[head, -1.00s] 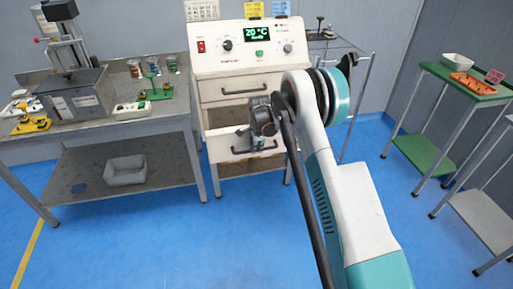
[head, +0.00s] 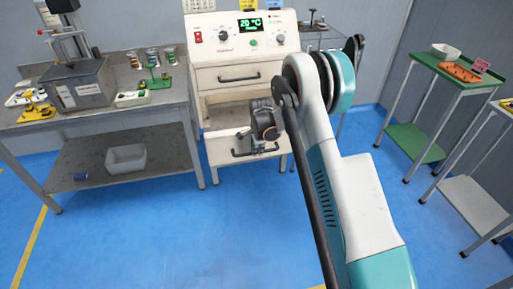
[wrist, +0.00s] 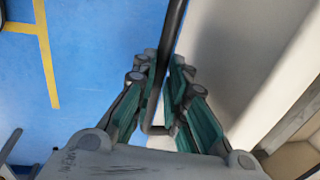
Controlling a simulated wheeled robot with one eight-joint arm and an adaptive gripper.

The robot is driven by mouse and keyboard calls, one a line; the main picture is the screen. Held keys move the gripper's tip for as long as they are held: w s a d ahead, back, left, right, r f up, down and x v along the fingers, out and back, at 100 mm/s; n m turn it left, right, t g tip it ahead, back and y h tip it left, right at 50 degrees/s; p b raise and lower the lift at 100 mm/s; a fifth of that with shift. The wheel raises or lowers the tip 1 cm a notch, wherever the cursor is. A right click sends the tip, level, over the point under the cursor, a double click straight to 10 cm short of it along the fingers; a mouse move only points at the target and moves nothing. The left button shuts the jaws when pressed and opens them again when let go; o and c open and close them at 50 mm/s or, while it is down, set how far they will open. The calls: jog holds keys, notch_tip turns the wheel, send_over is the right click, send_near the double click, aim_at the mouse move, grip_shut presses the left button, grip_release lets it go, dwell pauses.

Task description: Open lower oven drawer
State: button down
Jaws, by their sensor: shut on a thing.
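The oven (head: 238,48) is a cream cabinet with a green display and two drawers below its control panel. The upper drawer (head: 212,81) is shut. The lower drawer (head: 218,147) stands pulled out, with its open top and part of its inside showing. Its dark bar handle (head: 240,154) is partly hidden by my gripper (head: 264,143). In the wrist view, the fingers of my gripper (wrist: 163,66) lie on both sides of the black handle bar (wrist: 174,25) and are shut on it. The cream drawer front (wrist: 208,85) is beside them on the right.
A grey workbench (head: 110,125) stands left of the oven, with a grey bin (head: 126,157) on its lower shelf. A green-topped table (head: 452,72) and a grey stand (head: 470,200) are at the right. The blue floor in front is clear.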

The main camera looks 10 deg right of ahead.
jog(key=c, duration=1.6)
grip_release()
jog(key=shift+r, duration=0.1)
notch_tip(320, 180, up, 12)
jog(key=s, duration=0.2)
jog(key=shift+f, duration=0.2)
jog(key=shift+s, duration=0.1)
